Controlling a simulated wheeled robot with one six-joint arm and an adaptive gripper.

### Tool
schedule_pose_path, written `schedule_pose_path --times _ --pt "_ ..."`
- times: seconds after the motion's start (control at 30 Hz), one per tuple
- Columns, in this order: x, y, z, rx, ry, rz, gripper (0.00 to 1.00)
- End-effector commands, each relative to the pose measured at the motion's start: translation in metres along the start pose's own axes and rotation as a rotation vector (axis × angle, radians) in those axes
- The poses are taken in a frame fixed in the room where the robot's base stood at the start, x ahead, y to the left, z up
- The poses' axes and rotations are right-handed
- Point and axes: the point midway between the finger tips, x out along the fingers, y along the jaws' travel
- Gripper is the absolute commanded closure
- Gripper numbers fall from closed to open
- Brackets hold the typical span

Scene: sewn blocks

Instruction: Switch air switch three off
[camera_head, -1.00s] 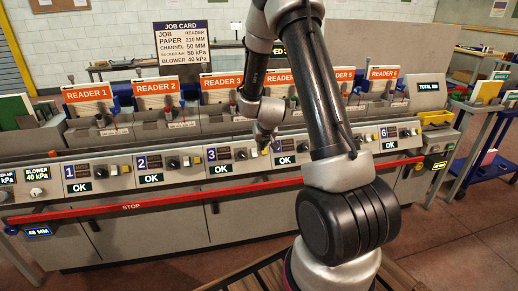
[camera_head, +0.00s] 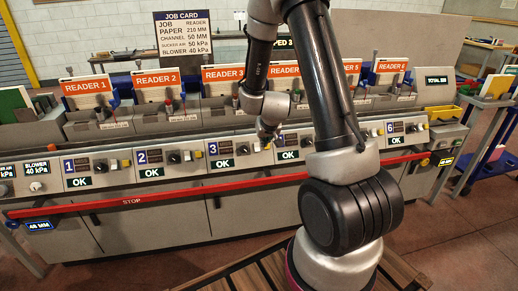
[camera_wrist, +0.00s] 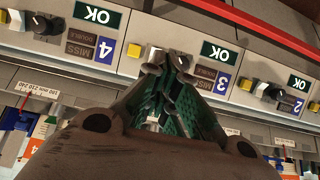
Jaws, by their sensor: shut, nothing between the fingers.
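The third station's panel has a blue "3" label (camera_head: 213,149) and a lit green OK sign (camera_head: 222,163). Its dark rotary switch (camera_head: 243,153) sits right of the label, with a yellow button beside it. My gripper (camera_head: 266,138) is at the right end of this panel in the head view. In the upside-down wrist view, my closed fingertips (camera_wrist: 168,66) are in front of the panel between labels 3 (camera_wrist: 227,57) and 4 (camera_wrist: 134,50). The fingers overlap the switch area and partly hide it. I cannot tell whether they touch it.
Similar panels flank it, including panel 2 (camera_head: 142,156) and panel 6 (camera_head: 392,128). A red STOP bar (camera_head: 135,201) runs along the front below them. Orange reader boards (camera_head: 155,78) stand behind. A blue cart (camera_head: 478,178) stands at right.

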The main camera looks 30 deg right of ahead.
Motion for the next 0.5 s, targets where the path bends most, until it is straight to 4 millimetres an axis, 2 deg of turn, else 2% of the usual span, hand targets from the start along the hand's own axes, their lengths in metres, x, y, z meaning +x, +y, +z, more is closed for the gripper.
schedule_pose_path --times 0.17,0.27,0.5 --pt "0.004 0.0 0.001 0.0 -0.002 0.0 1.0" --pt "0.015 0.0 0.001 0.0 -0.003 0.001 1.0" --pt "0.063 0.0 0.001 -0.001 -0.003 0.001 1.0"
